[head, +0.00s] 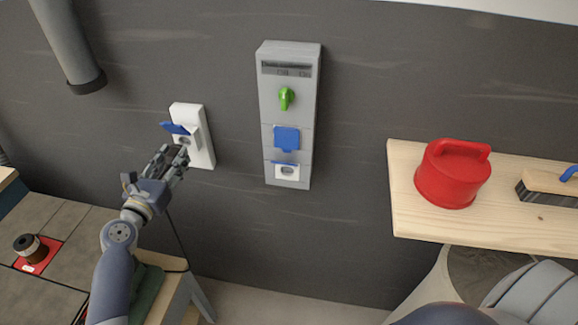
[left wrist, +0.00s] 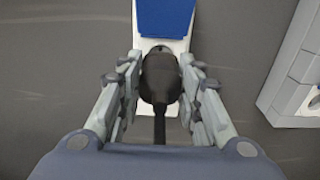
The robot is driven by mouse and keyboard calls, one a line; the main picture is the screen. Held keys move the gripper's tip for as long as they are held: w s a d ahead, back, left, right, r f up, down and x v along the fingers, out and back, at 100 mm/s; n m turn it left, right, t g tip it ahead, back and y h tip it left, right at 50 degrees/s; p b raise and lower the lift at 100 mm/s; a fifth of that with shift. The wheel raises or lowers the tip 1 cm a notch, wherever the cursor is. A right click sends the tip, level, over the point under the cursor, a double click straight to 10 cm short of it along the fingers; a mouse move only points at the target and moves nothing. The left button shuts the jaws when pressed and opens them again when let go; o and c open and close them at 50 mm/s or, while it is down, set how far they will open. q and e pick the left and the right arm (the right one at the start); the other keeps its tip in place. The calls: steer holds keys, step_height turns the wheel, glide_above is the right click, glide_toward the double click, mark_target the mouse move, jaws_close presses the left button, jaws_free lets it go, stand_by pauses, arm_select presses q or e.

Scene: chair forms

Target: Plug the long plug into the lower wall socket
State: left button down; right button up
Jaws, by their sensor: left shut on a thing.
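My left gripper (head: 175,158) is shut on a black plug (left wrist: 160,77), with its fingers on both sides of the body. A white wall socket (head: 206,153) with its blue lid (head: 176,128) raised is directly ahead of the plug; the socket shows in the left wrist view too (left wrist: 175,45). The plug covers the socket face, so I cannot tell whether its tip is inside. A dark cable (left wrist: 159,130) runs back from the plug. My right gripper is not in view.
A grey wall box (head: 266,100) has a green knob (head: 286,98), a closed blue flap (head: 286,138) and a lower outlet (head: 287,171). A wooden shelf (head: 410,215) holds a red container (head: 450,180) and a brush (head: 545,186). Bare wall separates the socket and box.

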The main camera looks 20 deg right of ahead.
arm_select(q)
steer(key=shift+p+v, duration=0.5)
steer(key=shift+v, duration=0.7)
steer(key=shift+s, duration=0.1)
